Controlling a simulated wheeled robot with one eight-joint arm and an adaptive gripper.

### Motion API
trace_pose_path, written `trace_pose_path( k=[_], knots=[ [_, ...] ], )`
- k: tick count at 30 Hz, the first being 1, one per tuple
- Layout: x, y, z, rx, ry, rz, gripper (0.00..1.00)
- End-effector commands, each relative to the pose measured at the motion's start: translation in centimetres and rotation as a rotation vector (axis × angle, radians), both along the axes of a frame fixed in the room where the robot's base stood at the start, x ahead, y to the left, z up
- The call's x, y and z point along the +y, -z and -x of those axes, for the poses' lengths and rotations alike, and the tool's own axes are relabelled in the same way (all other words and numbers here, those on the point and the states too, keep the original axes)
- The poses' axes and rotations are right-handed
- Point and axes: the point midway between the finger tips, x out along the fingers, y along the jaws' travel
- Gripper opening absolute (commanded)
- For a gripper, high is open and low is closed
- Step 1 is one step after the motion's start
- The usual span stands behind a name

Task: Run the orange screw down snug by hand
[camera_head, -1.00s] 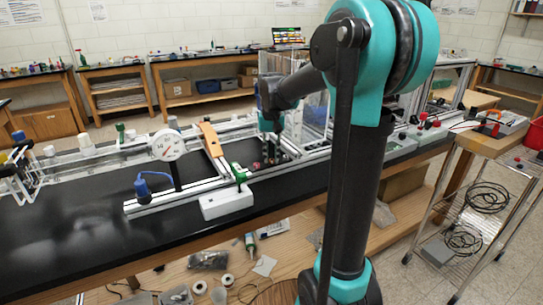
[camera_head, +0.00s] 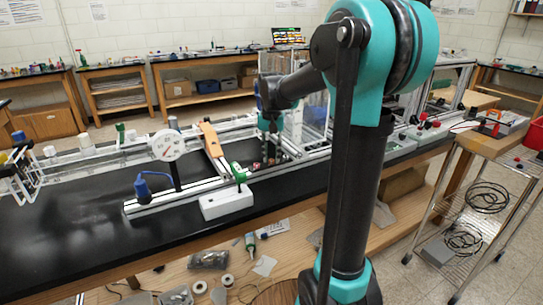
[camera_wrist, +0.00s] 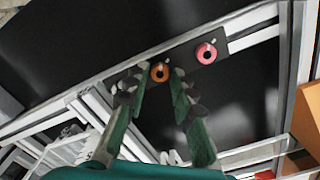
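The orange screw (camera_wrist: 159,72) shows in the wrist view as a round orange head with a dark centre, on a dark plate along a pale rail. My gripper (camera_wrist: 161,80) has its two green-and-grey fingers on either side of it in this view. The fingers are apart, with a visible gap to the orange head on each side. I cannot tell how high the tips are above the plate. In the head view, my gripper (camera_head: 270,158) points down over the frame, and the orange screw cannot be made out there.
A pink-red round head (camera_wrist: 206,53) sits on the same plate, to the right of the orange one.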

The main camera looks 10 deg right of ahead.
Motion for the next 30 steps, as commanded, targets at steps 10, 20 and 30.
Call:
trace_pose_path(
  k=[10, 20, 30],
  knots=[
    [0.0, 0.0, 0.1, 0.001, 0.000, 0.000, 0.40],
    [0.0, -3.6, 0.1, 0.001, -0.001, 0.000, 0.40],
    [0.0, -10.0, 0.1, 0.001, 0.000, 0.000, 0.40]
  ],
)
